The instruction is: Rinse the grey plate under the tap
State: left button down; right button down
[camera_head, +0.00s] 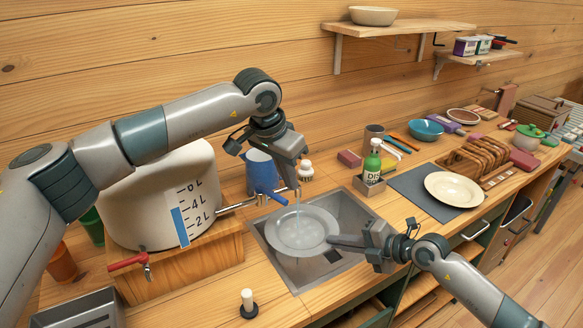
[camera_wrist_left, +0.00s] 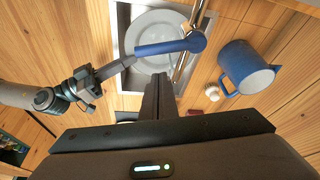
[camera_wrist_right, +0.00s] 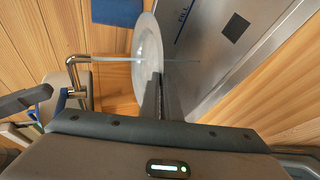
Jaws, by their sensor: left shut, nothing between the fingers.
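The grey plate (camera_head: 298,236) is over the sink (camera_head: 322,268), its rim at the fingers of my right gripper (camera_head: 338,241). In the right wrist view the plate (camera_wrist_right: 148,48) appears nearly edge-on between those fingers. The tap spout (camera_head: 238,204) reaches from the white tank to over the sink. Its blue lever (camera_head: 275,198) also shows in the left wrist view (camera_wrist_left: 160,47). A thin stream of water (camera_head: 298,203) falls onto the plate. My left gripper (camera_head: 295,184) is shut and empty, just above the tap, close to the lever.
A white tank (camera_head: 150,205) with level marks stands left of the sink. A blue jug (camera_head: 261,172) and a brush (camera_head: 305,170) stand behind the tap. A cream plate (camera_head: 452,189) lies on a grey mat (camera_head: 412,180).

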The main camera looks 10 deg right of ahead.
aim_at(276, 197)
pick_arm(q)
jog(key=shift+s+a+f, duration=0.2)
jog(key=shift+s+a, duration=0.6)
jog(key=shift+a, duration=0.25)
jog(key=shift+s+a, duration=0.65)
jog(key=shift+a, duration=0.1)
